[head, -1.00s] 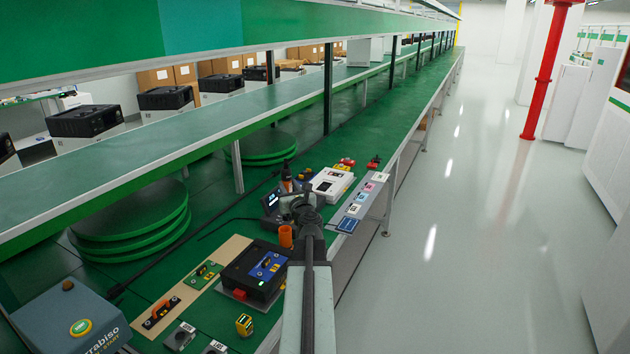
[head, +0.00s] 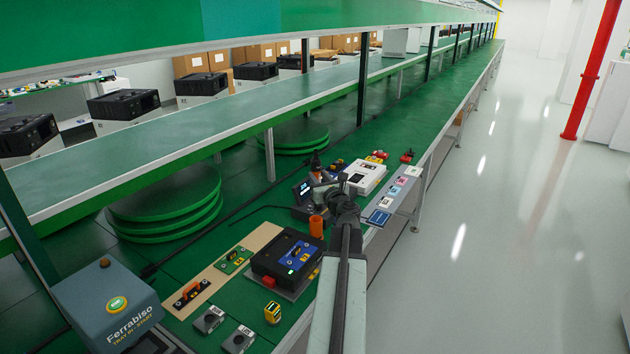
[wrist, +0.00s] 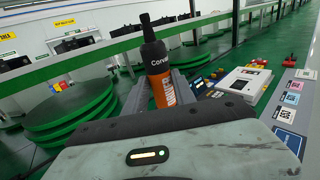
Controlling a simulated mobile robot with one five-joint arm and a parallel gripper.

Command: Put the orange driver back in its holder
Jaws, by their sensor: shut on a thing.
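The orange driver (wrist: 160,90) is upright between the fingers of my gripper (wrist: 158,97) in the wrist view, its black top reading "Corvan" and its lower end hidden by my gripper. In the head view the driver (head: 315,163) stands up small at my gripper (head: 325,184), above the green bench. An open orange cup (head: 316,226), which looks like the holder, stands on the bench, nearer than my gripper. The wrist view does not show this cup.
A black case with a blue panel (head: 276,258) lies nearer than the cup. A white box (head: 366,177) and a row of coloured cards (head: 392,196) lie beyond, to the right. A dark bent rod (head: 262,209) lies left of the cup. Green round stacks (head: 165,215) stand further left.

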